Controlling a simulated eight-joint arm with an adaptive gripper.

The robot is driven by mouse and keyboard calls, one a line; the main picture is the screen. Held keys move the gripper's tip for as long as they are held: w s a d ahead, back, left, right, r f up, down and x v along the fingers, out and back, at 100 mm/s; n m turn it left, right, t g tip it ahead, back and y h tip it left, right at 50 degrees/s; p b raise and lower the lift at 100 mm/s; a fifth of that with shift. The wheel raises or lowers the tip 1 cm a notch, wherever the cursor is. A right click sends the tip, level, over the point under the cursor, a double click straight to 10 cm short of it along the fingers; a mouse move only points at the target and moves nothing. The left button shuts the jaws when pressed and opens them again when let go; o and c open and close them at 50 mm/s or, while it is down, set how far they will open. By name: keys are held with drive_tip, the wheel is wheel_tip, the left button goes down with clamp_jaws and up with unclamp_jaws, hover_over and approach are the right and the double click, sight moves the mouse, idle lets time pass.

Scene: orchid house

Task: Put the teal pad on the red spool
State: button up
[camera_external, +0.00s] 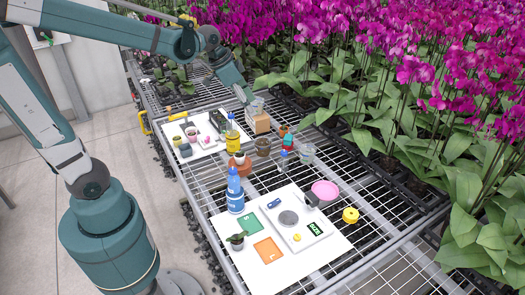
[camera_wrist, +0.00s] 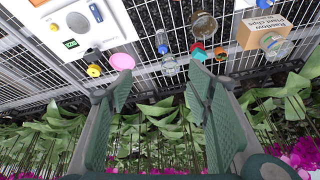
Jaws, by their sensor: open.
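The small teal pad (camera_wrist: 200,55) is at the upper middle of the wrist view, close against a small red piece that I take for the red spool (camera_wrist: 197,46). I cannot tell whether they touch or overlap. In the external view the teal pad (camera_external: 288,140) is on the wire bench, with the red spool (camera_external: 287,148) just in front, partly hidden. My gripper (camera_wrist: 160,84) is open and empty, its fingers spread wide. In the external view my gripper (camera_external: 246,95) is above the bench near the cardboard box, up and left of the pad.
Orchids (camera_external: 400,100) line the far side.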

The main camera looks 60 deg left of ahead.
drive_tip(key=s+d+f+n+t, duration=0.1)
drive_tip(key=s+d, duration=0.1)
drive_tip(key=s, duration=0.8)
drive_tip(key=s+d+n+t+y, duration=0.1)
drive_tip(key=s+d+n, duration=0.1)
drive_tip(key=s, duration=0.8)
drive_tip(key=shift+d+f+n, duration=0.3)
drive_tip(key=shift+f, duration=0.05)
drive_tip(key=shift+s, duration=0.1)
idle(0.4)
